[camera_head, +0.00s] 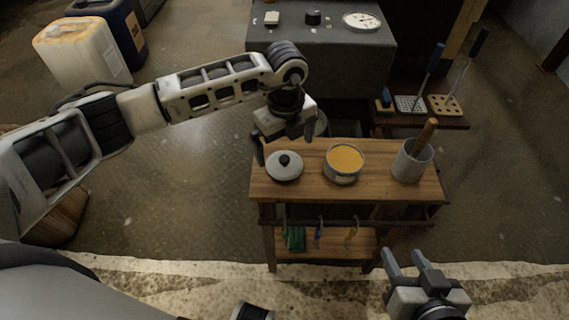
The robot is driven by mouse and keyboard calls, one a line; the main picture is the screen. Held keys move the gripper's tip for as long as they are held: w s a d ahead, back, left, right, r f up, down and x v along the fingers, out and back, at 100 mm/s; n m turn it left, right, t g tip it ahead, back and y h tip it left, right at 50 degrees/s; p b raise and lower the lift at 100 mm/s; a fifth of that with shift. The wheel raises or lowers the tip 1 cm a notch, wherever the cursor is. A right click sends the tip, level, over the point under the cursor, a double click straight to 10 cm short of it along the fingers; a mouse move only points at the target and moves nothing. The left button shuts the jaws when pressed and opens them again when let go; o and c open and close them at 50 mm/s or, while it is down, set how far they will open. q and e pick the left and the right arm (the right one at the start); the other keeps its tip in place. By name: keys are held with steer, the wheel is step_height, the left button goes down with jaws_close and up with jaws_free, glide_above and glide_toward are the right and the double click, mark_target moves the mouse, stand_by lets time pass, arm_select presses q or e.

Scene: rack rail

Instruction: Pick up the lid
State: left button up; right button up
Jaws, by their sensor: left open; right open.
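The lid (285,172) is a round grey disc with a black knob. It lies flat on the left part of the small wooden table (300,194). My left gripper (284,150) is open and empty, pointing down just behind and above the lid. One finger shows at the lid's left and the other further right; I cannot tell the exact gap to the knob. My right gripper (405,254) is open and empty in front of the table at the lower right, away from the lid.
A pot (344,176) with orange contents stands right of the lid. A grey crock (409,171) with a wooden handle stands at the table's right. Cloths and tools hang from the front rail (335,221). A grey bench (335,45) stands behind; jugs (82,52) stand at the back left.

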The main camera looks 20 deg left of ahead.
mark_target(284, 158)
arm_select(q)
step_height(284, 158, down, 5)
steer(key=shift+w+a+f, duration=0.1)
steer(key=shift+f, duration=0.05)
steer(key=c, duration=1.1)
steer(key=shift+o, duration=0.2)
